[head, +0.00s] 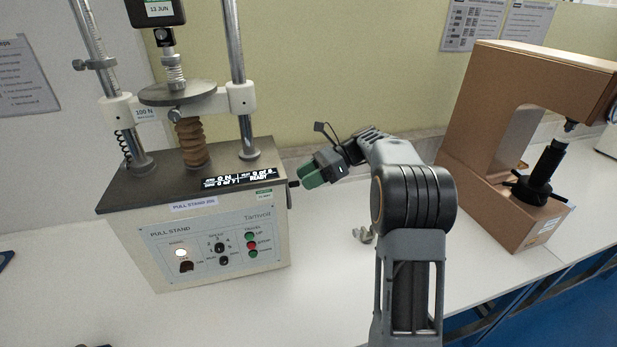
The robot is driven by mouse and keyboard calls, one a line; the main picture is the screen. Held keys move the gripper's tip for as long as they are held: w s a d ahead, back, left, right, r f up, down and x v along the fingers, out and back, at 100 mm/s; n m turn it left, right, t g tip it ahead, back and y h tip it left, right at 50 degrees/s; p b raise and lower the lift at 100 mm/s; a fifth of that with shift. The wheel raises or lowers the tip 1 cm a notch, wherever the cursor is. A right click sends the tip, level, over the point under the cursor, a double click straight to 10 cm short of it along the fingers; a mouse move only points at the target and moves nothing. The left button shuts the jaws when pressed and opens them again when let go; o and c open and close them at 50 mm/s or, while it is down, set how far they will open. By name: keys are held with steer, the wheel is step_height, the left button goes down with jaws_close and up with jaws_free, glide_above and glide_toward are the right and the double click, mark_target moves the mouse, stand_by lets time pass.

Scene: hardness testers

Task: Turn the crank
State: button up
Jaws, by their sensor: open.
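The pull stand (205,195) is a cream box with a dark top, two steel columns and a front control panel. A small dark shaft (292,185) sticks out of its right side, beside my gripper; it looks like part of the crank, but the rest of a crank is hidden or too small to tell. My gripper (311,176), with green fingertips, is open just right of the stand's upper right edge, close to that shaft. I cannot tell whether they touch. The stand's display (240,178) reads 0 N and READY.
A small grey metal piece (364,235) shows on the white bench (325,290), partly behind my arm. A copper-coloured tester (475,140) with a dark spoked handwheel (540,185) stands at the right. The bench is clear in front of the stand's right side.

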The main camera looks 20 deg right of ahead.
steer(key=n+t+y+b, duration=0.65)
steer(key=n+b, duration=0.95)
steer(key=n, duration=1.3)
glide_toward(296, 184)
steer(key=shift+g+y, duration=0.85)
steer(key=x, duration=0.3)
steer(key=w+f+x, duration=0.1)
steer(key=x, duration=0.5)
steer(key=shift+w+a+f, duration=0.15)
steer(key=shift+w+a, duration=0.25)
steer(key=shift+w, duration=0.05)
